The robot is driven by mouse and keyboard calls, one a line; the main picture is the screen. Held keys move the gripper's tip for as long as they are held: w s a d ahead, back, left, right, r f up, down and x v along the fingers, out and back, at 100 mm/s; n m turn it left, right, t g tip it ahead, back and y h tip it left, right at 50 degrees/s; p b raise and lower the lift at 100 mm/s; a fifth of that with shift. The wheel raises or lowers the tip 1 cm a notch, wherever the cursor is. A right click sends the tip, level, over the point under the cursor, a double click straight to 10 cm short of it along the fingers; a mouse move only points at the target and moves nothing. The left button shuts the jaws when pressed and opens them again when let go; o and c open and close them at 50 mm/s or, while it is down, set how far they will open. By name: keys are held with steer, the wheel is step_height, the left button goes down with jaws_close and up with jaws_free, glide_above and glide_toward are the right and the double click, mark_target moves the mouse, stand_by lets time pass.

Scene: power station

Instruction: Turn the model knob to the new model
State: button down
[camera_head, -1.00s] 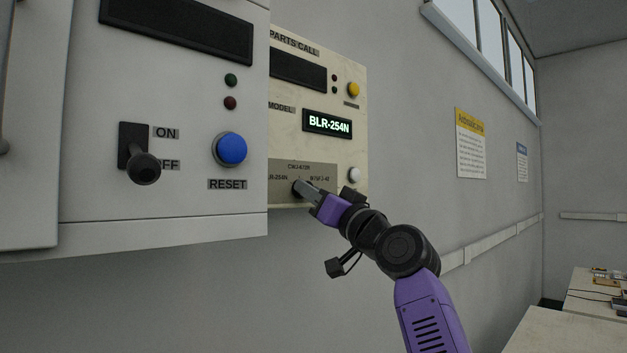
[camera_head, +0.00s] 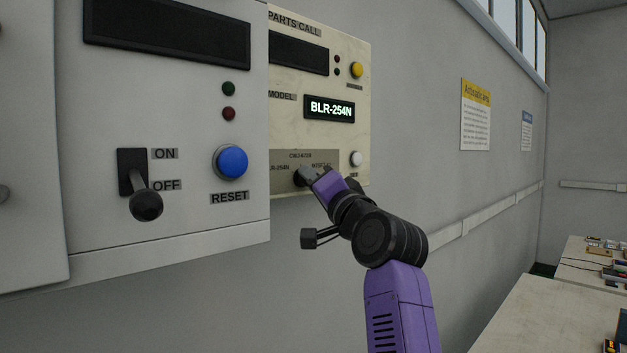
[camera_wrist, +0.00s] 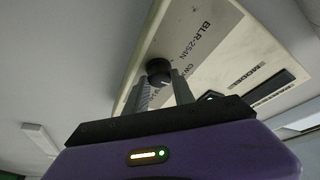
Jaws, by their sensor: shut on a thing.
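The model knob (camera_wrist: 159,72) is a small round black knob on the cream parts call panel (camera_head: 350,120). In the head view the knob (camera_head: 299,178) is partly hidden by my gripper. My gripper (camera_wrist: 163,88) has its two grey fingers on either side of the knob and is shut on it; it also shows in the head view (camera_head: 308,175). The model display (camera_head: 330,108) reads BLR-254N in lit letters. Labels sit around the knob, with BLR-254N (camera_wrist: 193,42) beside it. The other labels are partly covered or too small to read fully.
A grey box with a black lever (camera_head: 145,200) and a blue RESET button (camera_head: 230,162) stands out close to the left of the panel. A white button (camera_head: 355,159) is right of the knob. Tables (camera_head: 540,315) stand at lower right.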

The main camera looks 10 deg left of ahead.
stand_by(0.3)
steer(key=c, duration=1.1)
jaws_free()
steer(key=shift+o, duration=0.2)
steer(key=b+v, duration=0.3)
steer(key=v, duration=0.5)
steer(key=shift+w, duration=0.1)
